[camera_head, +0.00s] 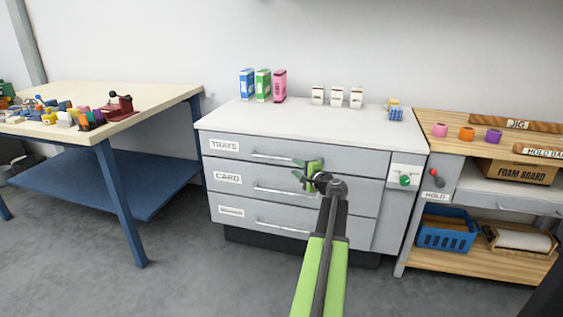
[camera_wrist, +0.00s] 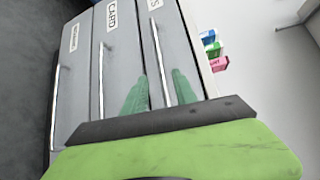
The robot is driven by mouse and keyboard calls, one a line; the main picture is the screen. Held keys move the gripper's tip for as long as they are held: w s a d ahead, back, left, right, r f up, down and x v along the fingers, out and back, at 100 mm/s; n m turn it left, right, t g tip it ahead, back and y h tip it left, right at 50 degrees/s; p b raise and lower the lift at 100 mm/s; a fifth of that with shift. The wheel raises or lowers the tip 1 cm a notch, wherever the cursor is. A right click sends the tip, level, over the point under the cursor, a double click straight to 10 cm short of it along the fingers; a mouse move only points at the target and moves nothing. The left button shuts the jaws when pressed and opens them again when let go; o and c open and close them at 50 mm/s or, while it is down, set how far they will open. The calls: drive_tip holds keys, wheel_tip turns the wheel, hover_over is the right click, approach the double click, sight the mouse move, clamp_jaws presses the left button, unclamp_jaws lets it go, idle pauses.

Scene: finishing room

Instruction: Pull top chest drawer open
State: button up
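The grey chest has several drawers in a column. The top drawer (camera_head: 340,161), labelled TRAYS, looks shut, flush with the fronts below. Its bar handle (camera_head: 272,156) is long and silvery; it also shows in the wrist view (camera_wrist: 157,45). My gripper (camera_head: 297,168) is at the right end of this handle, in front of the chest. In the wrist view its two green fingers (camera_wrist: 160,75) are apart, and the handle runs between them in the picture. Contact cannot be told. The fingers hide part of the drawer front.
The CARD drawer (camera_head: 257,183) and a lower drawer (camera_head: 262,214) look shut. A panel with a green knob (camera_head: 405,181) is right of the drawers. A workbench (camera_head: 150,93) stands left, a wooden-topped bench (camera_head: 455,124) right. Boxes (camera_head: 263,85) stand on the chest top. Floor in front is clear.

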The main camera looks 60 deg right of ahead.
sight(282, 159)
drive_tip(key=b+x, duration=0.1)
drive_tip(key=x, duration=1.2)
clamp_jaws()
idle(0.8)
